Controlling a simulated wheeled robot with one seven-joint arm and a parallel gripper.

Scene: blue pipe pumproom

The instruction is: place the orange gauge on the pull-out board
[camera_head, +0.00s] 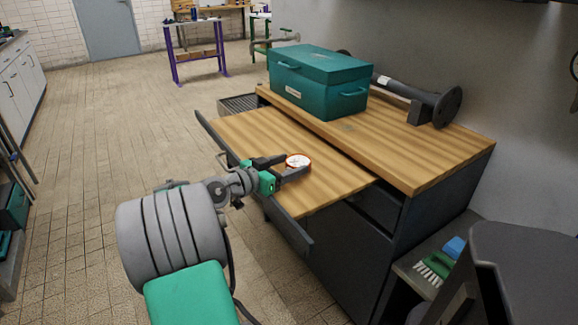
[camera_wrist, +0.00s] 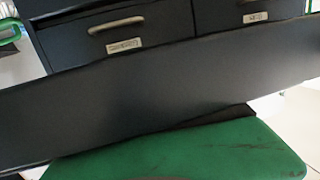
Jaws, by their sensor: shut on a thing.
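The orange gauge (camera_head: 298,160) has a white round face and an orange-red rim. In the head view it is between the fingers of my gripper (camera_head: 291,165), which is shut on it. The gauge is over the pull-out board (camera_head: 330,178), a striped wooden board that extends from the cabinet. I cannot tell whether the gauge touches the board or is held slightly above it. The wrist view shows the dark front panel (camera_wrist: 150,100) and no gauge; the fingers do not show there.
A teal toolbox (camera_head: 320,85) and a dark flanged pipe (camera_head: 420,98) are on the wooden worktop (camera_head: 430,155) behind the board. The board around the gauge is bare. A green brush (camera_head: 434,266) lies on a low shelf at right. Open tiled floor is at left.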

